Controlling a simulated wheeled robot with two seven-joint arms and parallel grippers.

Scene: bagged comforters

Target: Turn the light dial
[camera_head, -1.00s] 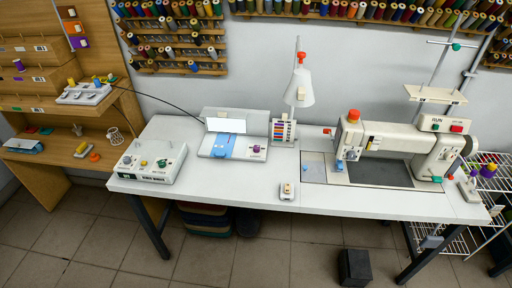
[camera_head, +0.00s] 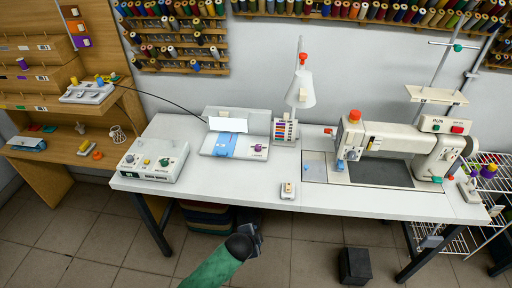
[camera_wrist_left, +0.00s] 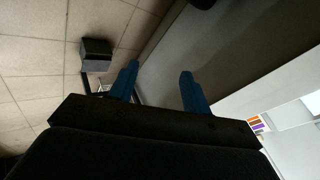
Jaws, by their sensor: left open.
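A white cone lamp (camera_head: 301,90) hangs on a stand at the back middle of the white table, with an orange-red knob (camera_head: 303,58) at its top. Other knobs show: a green-topped one (camera_head: 164,162) on the control box at left, and a purple one (camera_head: 257,148) on the blue and white device. I cannot tell which is the light dial. My left gripper (camera_head: 254,232) is low in front of the table's front edge, touching none of these. In the left wrist view its blue fingers (camera_wrist_left: 158,72) are apart and empty. My right gripper is not in view.
A dark box (camera_head: 355,266) stands on the floor, also in the left wrist view (camera_wrist_left: 96,55). A wooden shelf desk (camera_head: 50,165) is at left.

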